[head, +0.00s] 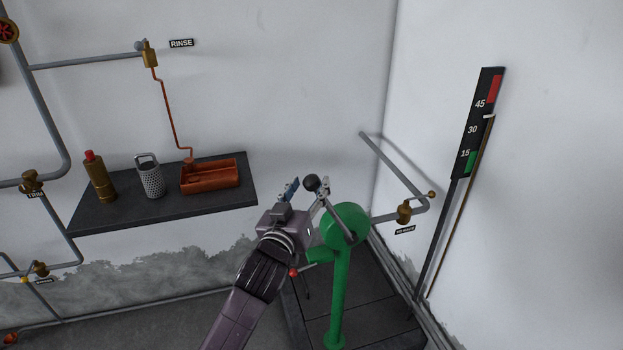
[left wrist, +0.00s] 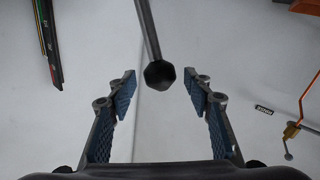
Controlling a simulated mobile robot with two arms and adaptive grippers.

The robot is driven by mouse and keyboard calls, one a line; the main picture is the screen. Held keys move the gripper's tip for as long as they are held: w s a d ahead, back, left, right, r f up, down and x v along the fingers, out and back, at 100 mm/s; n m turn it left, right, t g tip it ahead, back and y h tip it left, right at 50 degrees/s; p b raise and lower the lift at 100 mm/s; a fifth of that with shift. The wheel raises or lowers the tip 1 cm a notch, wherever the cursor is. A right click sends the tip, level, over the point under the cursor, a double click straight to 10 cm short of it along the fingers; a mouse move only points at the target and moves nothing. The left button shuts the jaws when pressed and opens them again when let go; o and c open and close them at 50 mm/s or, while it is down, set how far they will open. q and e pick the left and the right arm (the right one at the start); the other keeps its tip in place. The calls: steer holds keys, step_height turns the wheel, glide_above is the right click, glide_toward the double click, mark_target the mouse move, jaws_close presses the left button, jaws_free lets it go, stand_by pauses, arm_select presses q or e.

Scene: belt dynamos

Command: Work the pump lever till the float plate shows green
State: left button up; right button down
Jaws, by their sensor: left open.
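The green pump (head: 341,270) stands at the corner, its lever (head: 338,207) slanting up to the left and ending in a black ball knob (head: 311,183). My left gripper (head: 306,193) is open at the knob. In the left wrist view the knob (left wrist: 159,74) shows between and slightly beyond the open fingertips (left wrist: 160,90), with a gap on both sides. The black gauge board (head: 472,135) on the right wall has a red patch on top and a green patch low down. A white pointer (head: 489,116) sits between these patches, just below the 45 mark. My right gripper is not in view.
A dark shelf (head: 215,203) on the back wall holds a brown bottle (head: 100,180), a grater (head: 150,178) and an orange tray (head: 210,188). A pipe with a brass valve (head: 404,211) runs right of the pump. A thin rod (head: 461,205) hangs beside the gauge.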

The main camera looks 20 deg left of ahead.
arm_select(q)
steer(key=shift+w, duration=1.25)
jaws_close()
